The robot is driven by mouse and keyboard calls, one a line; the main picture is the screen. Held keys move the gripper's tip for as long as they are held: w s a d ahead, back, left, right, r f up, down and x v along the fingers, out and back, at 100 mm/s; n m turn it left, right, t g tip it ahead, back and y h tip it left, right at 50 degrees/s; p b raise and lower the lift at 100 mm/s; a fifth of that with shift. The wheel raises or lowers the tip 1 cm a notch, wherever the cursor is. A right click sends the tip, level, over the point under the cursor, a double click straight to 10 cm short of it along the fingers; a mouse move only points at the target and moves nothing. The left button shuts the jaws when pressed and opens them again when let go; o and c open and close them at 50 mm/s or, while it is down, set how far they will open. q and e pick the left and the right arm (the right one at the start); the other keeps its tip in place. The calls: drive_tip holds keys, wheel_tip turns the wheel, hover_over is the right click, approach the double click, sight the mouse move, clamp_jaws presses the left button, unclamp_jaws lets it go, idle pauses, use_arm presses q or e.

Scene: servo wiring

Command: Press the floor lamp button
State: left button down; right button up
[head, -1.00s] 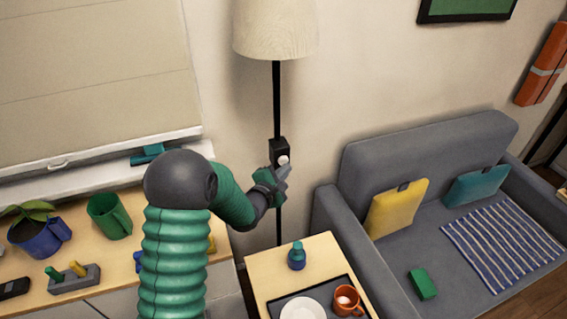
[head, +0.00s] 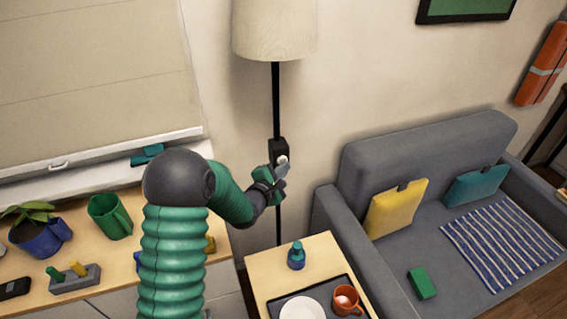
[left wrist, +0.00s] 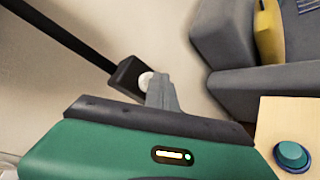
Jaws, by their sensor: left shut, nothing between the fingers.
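The floor lamp has a cream shade (head: 275,28) and a thin black pole (head: 277,95). A black switch box (head: 279,147) sits on the pole with a round white button (head: 282,160) on its face. My left gripper (head: 284,166) is shut and empty, its fingertips at the button in the head view. In the left wrist view the grey fingers (left wrist: 160,92) overlap the right edge of the white button (left wrist: 145,80) on the black box (left wrist: 127,75). I cannot tell whether they touch it. My right gripper is not in view.
A grey sofa (head: 430,150) is to the right.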

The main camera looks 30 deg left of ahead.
use_arm(q)
drive_tip(key=shift+w+a, duration=0.1)
idle(0.3)
drive_tip(key=shift+s+d, duration=0.4)
drive_tip(key=s+d, duration=0.4)
drive_tip(key=shift+d, duration=0.3)
